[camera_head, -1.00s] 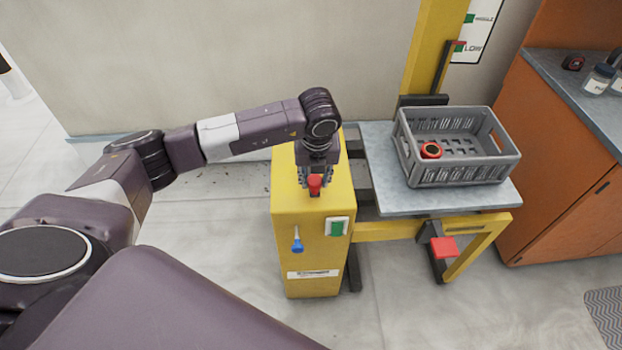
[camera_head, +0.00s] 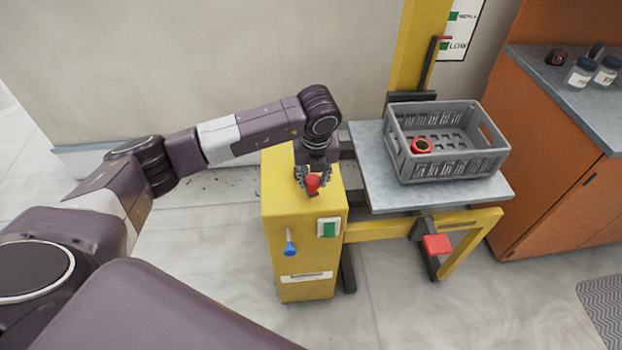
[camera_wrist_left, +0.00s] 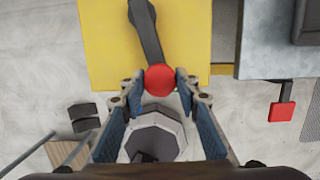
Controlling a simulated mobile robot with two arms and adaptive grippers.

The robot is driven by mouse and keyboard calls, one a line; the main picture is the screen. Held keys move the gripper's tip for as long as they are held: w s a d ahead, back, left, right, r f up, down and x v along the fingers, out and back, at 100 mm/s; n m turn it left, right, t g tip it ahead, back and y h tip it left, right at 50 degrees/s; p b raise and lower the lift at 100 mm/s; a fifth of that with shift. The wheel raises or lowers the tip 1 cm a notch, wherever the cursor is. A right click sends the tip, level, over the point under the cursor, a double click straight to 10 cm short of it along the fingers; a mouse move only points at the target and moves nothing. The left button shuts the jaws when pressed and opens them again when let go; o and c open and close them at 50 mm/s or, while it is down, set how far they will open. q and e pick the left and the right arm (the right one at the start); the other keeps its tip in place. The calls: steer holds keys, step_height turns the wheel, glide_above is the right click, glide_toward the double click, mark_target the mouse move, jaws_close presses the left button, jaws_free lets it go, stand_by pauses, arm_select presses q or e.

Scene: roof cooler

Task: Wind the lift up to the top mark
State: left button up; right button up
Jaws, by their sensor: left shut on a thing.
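The yellow winch box (camera_head: 304,232) of the lift stands on the floor in the middle of the head view. My left gripper (camera_head: 313,178) points down over its top and is shut on the red crank knob (camera_head: 313,184). In the left wrist view the red knob (camera_wrist_left: 160,80) sits between the fingertips, at the end of a dark crank arm (camera_wrist_left: 146,30). The lift platform (camera_head: 375,178) is right of the box, in front of the yellow mast (camera_head: 411,50). A red pointer (camera_head: 446,38) is close to the LOW mark on the sign (camera_head: 458,40). My right gripper is out of view.
A grey crate (camera_head: 450,165) holding a red round object (camera_head: 422,146) rests on the platform. The box front has a green switch (camera_head: 328,228) and a blue-ended lever (camera_head: 290,246). A red pedal (camera_head: 437,244) is below the platform. An orange cabinet (camera_head: 555,170) stands close at right.

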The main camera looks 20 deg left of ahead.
arm_select(q)
steer(key=shift+w+d+b, duration=0.3)
steer(key=shift+w+d, duration=0.45)
steer(key=shift+d, duration=0.15)
steer(key=shift+w+d, duration=0.1)
steer(key=shift+w+d+b, duration=0.3)
steer(key=shift+w+b, duration=0.35)
steer(key=shift+w+r, duration=0.1)
steer(key=shift+w, duration=0.05)
